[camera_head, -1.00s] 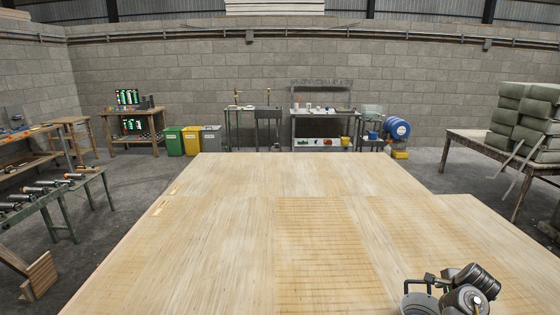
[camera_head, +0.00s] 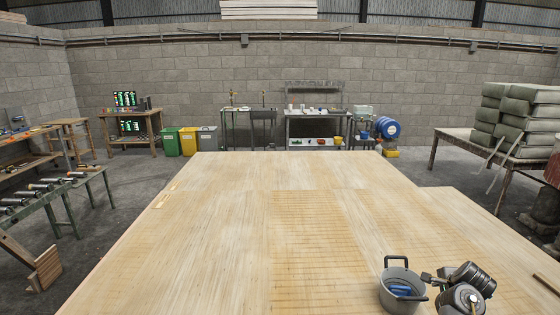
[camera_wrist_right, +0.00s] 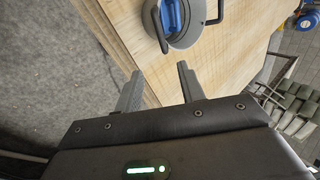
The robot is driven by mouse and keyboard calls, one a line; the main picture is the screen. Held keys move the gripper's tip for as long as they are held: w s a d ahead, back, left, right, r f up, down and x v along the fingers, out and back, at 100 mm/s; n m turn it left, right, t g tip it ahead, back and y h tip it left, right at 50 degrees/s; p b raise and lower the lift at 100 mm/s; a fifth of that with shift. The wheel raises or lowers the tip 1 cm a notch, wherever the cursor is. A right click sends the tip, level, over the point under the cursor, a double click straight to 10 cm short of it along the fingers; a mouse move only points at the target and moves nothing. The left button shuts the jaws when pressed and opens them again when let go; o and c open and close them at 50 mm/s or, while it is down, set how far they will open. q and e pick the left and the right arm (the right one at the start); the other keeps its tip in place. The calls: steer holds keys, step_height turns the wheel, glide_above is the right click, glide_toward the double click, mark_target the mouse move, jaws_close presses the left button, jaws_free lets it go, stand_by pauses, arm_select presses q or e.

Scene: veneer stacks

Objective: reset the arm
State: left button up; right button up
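My right gripper (camera_head: 428,278) is at the lower right of the head view, beside a grey two-handled pot (camera_head: 388,298). In the right wrist view its two fingers (camera_wrist_right: 160,86) are spread apart with nothing between them. The pot stands upright on the wooden table, with a blue item (camera_head: 402,290) inside. In the wrist view the pot (camera_wrist_right: 208,32) is beyond the fingertips and apart from them. My left gripper is not in view.
The broad wooden table (camera_head: 220,230) is mostly bare. Stacked green sacks (camera_head: 518,118) lie on a side table at right. A bench with metal tools (camera_head: 45,190) stands at left. Bins (camera_head: 188,141) and workbenches line the back wall.

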steer(key=w+a+f+n+t+h, duration=0.1)
steer(key=w+f+n+t+h, duration=0.15)
steer(key=w+f+n, duration=0.35)
steer(key=s+a+f+n+b, duration=0.1)
steer(key=s+a+f+n, duration=0.15)
steer(key=f, duration=0.35)
steer(key=s+a+f+n+b, duration=0.1)
steer(key=a+f+n+b, duration=0.2)
steer(key=f, duration=0.4)
steer(key=s+a+f+n+g+y+b, duration=0.1)
steer(key=s+a+f+n, duration=0.2)
steer(key=s+a+f, duration=0.5)
steer(key=s+a+f+n+g+y, duration=0.1)
steer(key=s+f+n, duration=0.4)
steer(key=f, duration=0.6)
steer(key=s+a+f+n+g+y+b, duration=0.1)
steer(key=s+a+f, duration=0.2)
steer(key=s+f, duration=0.6)
steer(key=s+a+f+n+g+y+b, duration=0.1)
steer(key=s+a+f+g+b, duration=0.15)
steer(key=s+f, duration=0.7)
steer(key=s+a+f+g, duration=0.1)
steer(key=s, duration=1.2)
steer(key=s+a+f+n+g+b, duration=0.1)
steer(key=s, duration=1.3)
steer(key=shift+s+a+f+g, duration=0.2)
steer(key=shift+s+a+g, duration=0.1)
steer(key=shift+a, duration=0.05)
